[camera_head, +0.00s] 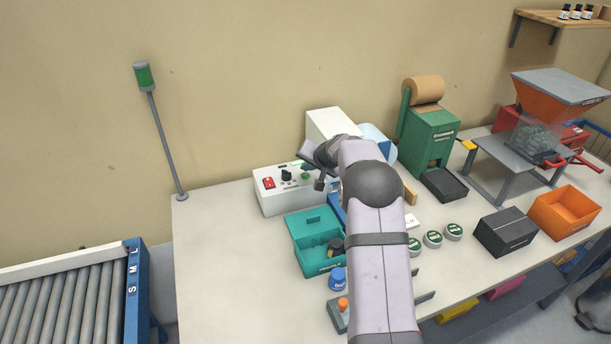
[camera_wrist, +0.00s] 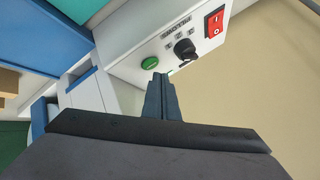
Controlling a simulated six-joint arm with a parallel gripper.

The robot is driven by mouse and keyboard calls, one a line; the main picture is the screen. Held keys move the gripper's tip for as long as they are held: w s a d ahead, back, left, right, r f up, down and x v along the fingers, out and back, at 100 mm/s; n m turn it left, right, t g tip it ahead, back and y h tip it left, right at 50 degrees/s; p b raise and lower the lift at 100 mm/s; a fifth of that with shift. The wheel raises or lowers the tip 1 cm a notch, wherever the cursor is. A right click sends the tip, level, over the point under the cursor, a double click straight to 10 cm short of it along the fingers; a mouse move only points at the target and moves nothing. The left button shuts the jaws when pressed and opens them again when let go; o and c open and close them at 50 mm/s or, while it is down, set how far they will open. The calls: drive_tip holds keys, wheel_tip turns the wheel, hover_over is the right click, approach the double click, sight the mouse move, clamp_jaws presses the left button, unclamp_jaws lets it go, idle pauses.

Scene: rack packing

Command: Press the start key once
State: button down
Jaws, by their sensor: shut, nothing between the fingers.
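The start key appears to be the round green button on the sloped front of a white control box (camera_head: 285,201). In the wrist view the green button (camera_wrist: 150,63) lies just beyond and slightly left of my fingertips. My gripper (camera_wrist: 160,79) is shut and empty, its tips pointing at the panel close to the button. I cannot tell whether they touch it. A black knob (camera_wrist: 184,48) and a red rocker switch (camera_wrist: 214,23) are on the same panel. In the head view my wrist is over the right end of the box and hides part of it.
A teal open box (camera_head: 312,238) stands in front of the control box. Green-lidded round tins (camera_head: 432,239), a black bin (camera_head: 505,232) and an orange bin (camera_head: 565,211) are to the right. A roller conveyor (camera_head: 62,300) is at the left. The left bench top is clear.

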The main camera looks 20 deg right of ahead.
sight(307, 177)
drive_tip(key=shift+f+b, duration=0.8)
drive_tip(key=shift+b, duration=0.25)
idle(0.8)
drive_tip(key=shift+r, duration=0.1)
drive_tip(key=shift+r+p, duration=0.5)
drive_tip(key=shift+r, duration=0.2)
idle(0.3)
drive_tip(key=shift+r+p, duration=1.8)
drive_tip(key=shift+r, duration=0.7)
